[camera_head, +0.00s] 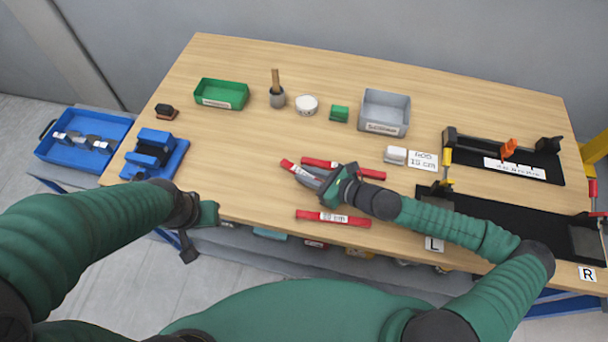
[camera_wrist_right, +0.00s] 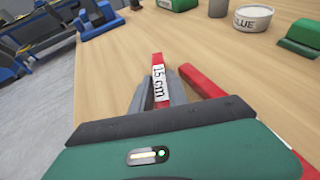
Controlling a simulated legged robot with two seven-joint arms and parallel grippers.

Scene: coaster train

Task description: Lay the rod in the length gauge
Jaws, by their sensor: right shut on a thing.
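My right gripper (camera_head: 308,175) is shut on a red rod (camera_head: 289,165) in the middle of the table. In the right wrist view this rod (camera_wrist_right: 157,62) lies between the fingers, with a white label reading 15 cm. A second red rod (camera_head: 372,175) lies just behind the gripper, partly hidden. A third red rod (camera_head: 333,218) lies in front, its label too small to read surely. The length gauge (camera_head: 505,160), black with an orange pointer and a white scale, stands at the back right. My left gripper (camera_head: 190,245) hangs by the table's front left edge; its jaws are unclear.
A card (camera_head: 423,160) and white block (camera_head: 395,154) lie between rods and gauge. A grey bin (camera_head: 384,112), green tray (camera_head: 221,94), white tub (camera_head: 307,105) and green block (camera_head: 339,113) stand behind. A blue fixture (camera_head: 155,155) is left.

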